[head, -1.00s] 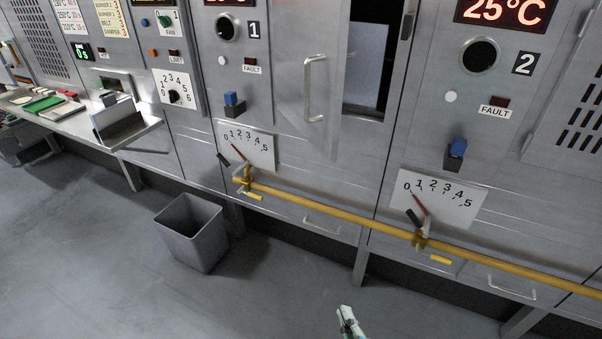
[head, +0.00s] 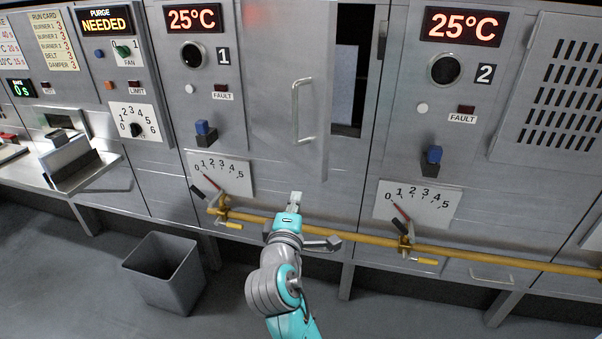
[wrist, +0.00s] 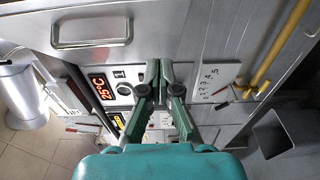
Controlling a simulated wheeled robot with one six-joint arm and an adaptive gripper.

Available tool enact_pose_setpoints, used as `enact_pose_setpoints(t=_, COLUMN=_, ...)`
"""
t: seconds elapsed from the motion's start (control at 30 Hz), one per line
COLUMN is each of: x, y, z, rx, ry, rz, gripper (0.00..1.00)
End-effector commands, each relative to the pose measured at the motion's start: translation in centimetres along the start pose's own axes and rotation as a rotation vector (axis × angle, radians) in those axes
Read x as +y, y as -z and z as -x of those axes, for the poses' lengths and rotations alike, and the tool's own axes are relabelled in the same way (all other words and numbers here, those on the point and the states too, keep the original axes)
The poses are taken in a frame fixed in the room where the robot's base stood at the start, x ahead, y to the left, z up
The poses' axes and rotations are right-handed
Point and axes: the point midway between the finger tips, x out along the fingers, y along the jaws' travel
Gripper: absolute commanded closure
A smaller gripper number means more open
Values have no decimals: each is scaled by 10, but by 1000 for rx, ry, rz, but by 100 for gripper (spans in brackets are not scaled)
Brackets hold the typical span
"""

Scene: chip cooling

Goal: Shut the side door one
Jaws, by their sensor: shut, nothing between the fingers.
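Side door one is a grey metal door (head: 278,75) with a vertical bar handle (head: 303,112), right of the panel marked 1 in the head view. It stands ajar, and a dark opening (head: 347,105) with a pale panel inside shows at its right. My gripper (head: 295,196) is below the handle, near the yellow pipe, apart from the handle in the picture. In the wrist view my gripper (wrist: 160,68) is shut and empty. The door (wrist: 190,28) fills the top there, with its handle (wrist: 92,30) at upper left.
A yellow pipe (head: 360,234) with valve levers runs along the front below the doors. A grey bin (head: 163,272) stands on the floor at lower left. Panel 2 (head: 440,110) is to the right. A metal shelf (head: 75,165) juts out at left.

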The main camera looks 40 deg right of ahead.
Motion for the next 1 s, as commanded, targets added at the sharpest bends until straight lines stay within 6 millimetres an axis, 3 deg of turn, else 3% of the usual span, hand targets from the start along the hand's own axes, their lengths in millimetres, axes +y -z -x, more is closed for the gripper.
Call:
enact_pose_setpoints(t=0.27, x=2, y=-1, z=-27, rx=-9, ry=-1, rz=3, gripper=100)
enact_pose_setpoints(t=0.7, x=2, y=-4, z=-106, rx=-7, ry=-1, rz=2, gripper=100)
enact_pose_setpoints(t=1.0, x=2, y=-27, z=-127, rx=-5, ry=0, rz=2, gripper=100)
